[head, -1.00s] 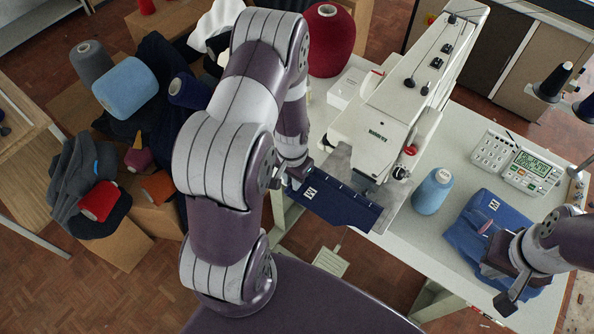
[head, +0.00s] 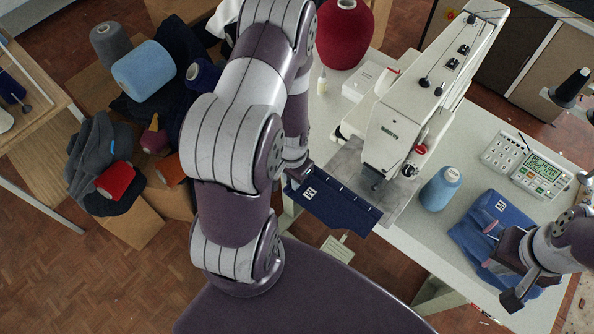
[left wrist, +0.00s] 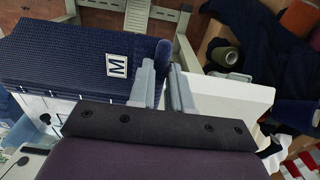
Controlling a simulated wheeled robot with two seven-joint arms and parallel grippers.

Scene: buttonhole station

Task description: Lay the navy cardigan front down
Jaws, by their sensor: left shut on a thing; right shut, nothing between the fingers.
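The navy cardigan front (head: 338,200) is a dark blue knit piece with a white "M" label and a row of pale marks along one edge. In the head view it hangs at the near left edge of the machine table, beside the machine's grey plate. My left gripper (left wrist: 164,85) is shut on an edge of it; in the left wrist view the knit (left wrist: 60,50) extends left from the fingers. My right gripper (head: 512,298) is shut and empty, over the near edge of a blue folded piece.
The buttonhole machine (head: 400,120) stands on the pale table (head: 450,235). A red cone (head: 343,35) stands behind. Boxes with dark knits (head: 95,160) are at left.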

